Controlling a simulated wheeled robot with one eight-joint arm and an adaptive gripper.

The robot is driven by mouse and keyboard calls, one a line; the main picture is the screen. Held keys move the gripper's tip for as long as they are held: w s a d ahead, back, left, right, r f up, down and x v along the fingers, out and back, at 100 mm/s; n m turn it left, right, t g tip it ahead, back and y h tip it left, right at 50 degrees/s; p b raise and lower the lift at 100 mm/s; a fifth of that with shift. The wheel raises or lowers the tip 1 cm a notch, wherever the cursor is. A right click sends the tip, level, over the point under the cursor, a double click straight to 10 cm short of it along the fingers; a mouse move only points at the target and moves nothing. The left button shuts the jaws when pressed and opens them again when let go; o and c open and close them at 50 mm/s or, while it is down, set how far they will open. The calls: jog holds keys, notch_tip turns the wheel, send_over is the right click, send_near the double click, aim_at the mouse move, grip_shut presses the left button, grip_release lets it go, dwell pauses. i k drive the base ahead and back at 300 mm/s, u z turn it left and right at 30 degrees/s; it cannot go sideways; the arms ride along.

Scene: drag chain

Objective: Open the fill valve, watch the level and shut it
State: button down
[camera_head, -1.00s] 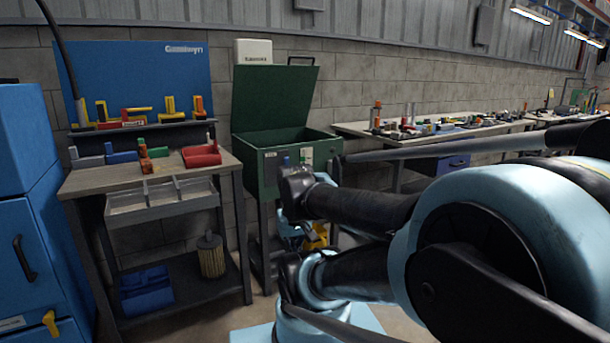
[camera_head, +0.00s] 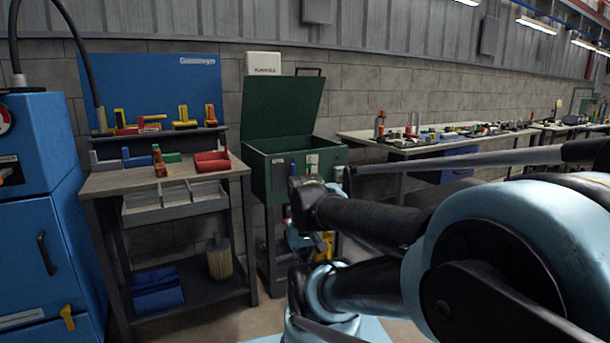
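A green tank-like box (camera_head: 262,170) stands on dark legs at the centre, its lid (camera_head: 285,112) raised. Small grey and white fittings (camera_head: 312,163) sit on its front. I cannot tell whether one of them is the fill valve. No liquid level can be seen inside the box from this angle. My arm fills the right and lower middle and hides part of the box's front and the space below it. My gripper cannot be made out in this view.
A blue cabinet (camera_head: 30,262) with a black hose is at far left. Longer cluttered tables (camera_head: 360,137) run along the wall at right. Some floor shows below the bench.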

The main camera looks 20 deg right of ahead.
aim_at(292, 166)
jog(key=k, duration=0.45)
jog(key=z, duration=0.55)
jog(key=i, duration=1.4)
jog(key=u, duration=0.4)
